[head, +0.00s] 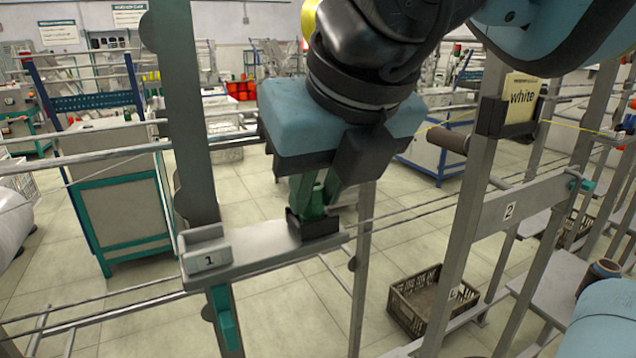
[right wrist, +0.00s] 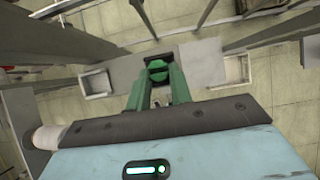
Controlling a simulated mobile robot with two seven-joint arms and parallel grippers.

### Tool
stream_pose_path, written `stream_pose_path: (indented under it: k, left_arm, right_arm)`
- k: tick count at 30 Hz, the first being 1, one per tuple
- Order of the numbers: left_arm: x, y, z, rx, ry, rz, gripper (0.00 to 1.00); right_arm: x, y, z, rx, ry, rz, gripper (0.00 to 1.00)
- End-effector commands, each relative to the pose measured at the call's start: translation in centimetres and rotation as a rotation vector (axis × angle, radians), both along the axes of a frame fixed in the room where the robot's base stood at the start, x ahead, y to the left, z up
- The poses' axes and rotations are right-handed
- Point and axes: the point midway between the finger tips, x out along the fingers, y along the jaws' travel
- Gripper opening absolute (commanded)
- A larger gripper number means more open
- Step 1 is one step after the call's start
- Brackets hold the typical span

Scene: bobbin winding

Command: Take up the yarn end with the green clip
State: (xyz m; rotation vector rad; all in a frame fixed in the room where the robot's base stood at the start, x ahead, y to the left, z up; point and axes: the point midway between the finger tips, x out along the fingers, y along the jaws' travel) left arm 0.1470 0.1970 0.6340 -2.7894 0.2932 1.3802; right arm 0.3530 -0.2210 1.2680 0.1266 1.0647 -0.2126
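The green clip (right wrist: 157,70) sits in a small dark holder (head: 312,226) on the grey shelf of the post marked 1 (head: 206,258). My right gripper (head: 318,195) reaches down from above, its green fingers on either side of the clip. In the right wrist view, the fingers (right wrist: 159,80) flank the clip closely; whether they press on it I cannot tell. The clip is partly hidden by the fingers in the head view. I cannot make out yarn at the clip. My left gripper is not in view.
A post marked 2 (head: 509,211) stands to the right, with a card reading "white" (head: 521,98) in a dark holder. Thin yellow yarn (head: 570,125) runs right from there. Horizontal rails cross between the posts. A brown crate (head: 434,300) lies on the floor.

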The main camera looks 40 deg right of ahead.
Motion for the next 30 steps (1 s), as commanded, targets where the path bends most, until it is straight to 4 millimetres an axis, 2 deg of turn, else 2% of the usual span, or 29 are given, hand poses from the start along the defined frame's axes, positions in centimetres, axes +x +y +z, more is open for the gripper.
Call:
stream_pose_path:
  k: [7, 19, 30]
  left_arm:
    - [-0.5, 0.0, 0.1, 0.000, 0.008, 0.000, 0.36]
    - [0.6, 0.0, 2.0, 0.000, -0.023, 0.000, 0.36]
    - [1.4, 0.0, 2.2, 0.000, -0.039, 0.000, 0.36]
  right_arm:
    - [0.0, 0.0, 0.5, -0.001, -0.001, -0.001, 0.02]
    - [-0.1, 0.0, 4.4, 0.000, -0.004, -0.001, 0.02]
    - [0.0, -0.2, 4.5, 0.001, 0.000, 0.002, 0.02]
